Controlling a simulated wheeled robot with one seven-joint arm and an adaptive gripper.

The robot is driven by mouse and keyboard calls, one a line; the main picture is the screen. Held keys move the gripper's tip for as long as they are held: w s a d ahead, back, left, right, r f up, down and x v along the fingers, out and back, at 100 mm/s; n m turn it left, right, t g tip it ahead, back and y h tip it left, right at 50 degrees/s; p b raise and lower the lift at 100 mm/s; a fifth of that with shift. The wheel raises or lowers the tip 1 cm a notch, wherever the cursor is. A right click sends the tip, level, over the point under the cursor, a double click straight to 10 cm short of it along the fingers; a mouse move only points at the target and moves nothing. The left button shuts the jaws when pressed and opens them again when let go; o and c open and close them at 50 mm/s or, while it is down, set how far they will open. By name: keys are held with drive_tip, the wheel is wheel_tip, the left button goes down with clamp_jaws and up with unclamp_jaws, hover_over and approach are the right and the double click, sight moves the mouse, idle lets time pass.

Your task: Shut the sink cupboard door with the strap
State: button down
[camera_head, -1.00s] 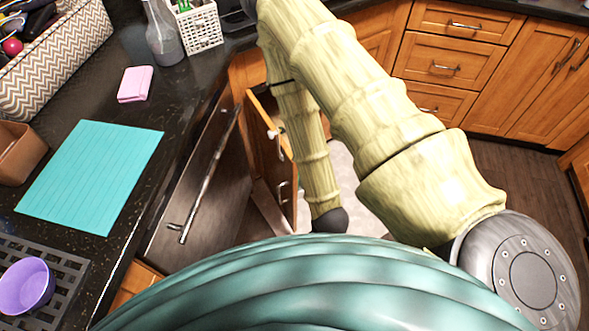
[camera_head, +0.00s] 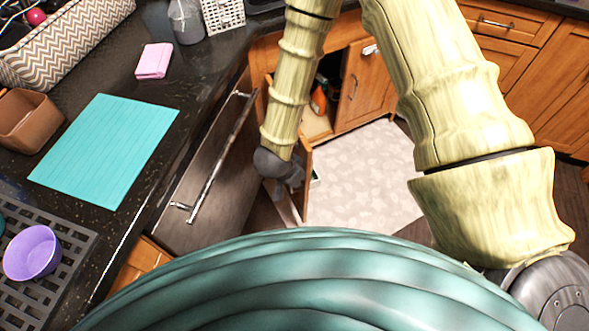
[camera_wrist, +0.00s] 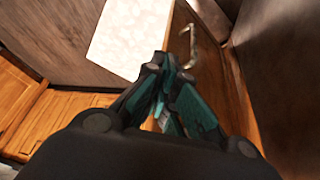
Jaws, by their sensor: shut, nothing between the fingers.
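My gripper (camera_head: 289,182) is shut and empty, low beside the open wooden cupboard door (camera_head: 305,158). My forearm hides much of that door in the head view. In the wrist view, my closed fingers (camera_wrist: 172,65) are close to the wooden door (camera_wrist: 216,85) and its curved metal handle (camera_wrist: 190,45); I cannot tell whether they touch it. The cupboard interior (camera_head: 316,124) shows past my arm, with an orange item (camera_head: 318,98) inside. A small white fitting (camera_head: 370,49), perhaps the strap, is on the neighbouring shut door (camera_head: 358,85).
The dishwasher-like front with a long bar handle (camera_head: 220,152) is close to the left of my gripper. A pale patterned mat (camera_head: 360,170) covers the floor to the right.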

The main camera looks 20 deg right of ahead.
drive_tip(key=w+a+r+m+g, duration=0.2)
drive_tip(key=w+a+r+m, duration=0.25)
drive_tip(key=a+r, duration=0.2)
drive_tip(key=d+f+m, duration=0.1)
drive_tip(key=d+f, duration=0.6)
drive_tip(key=f, duration=0.1)
idle(0.4)
drive_tip(key=shift+d, duration=0.1)
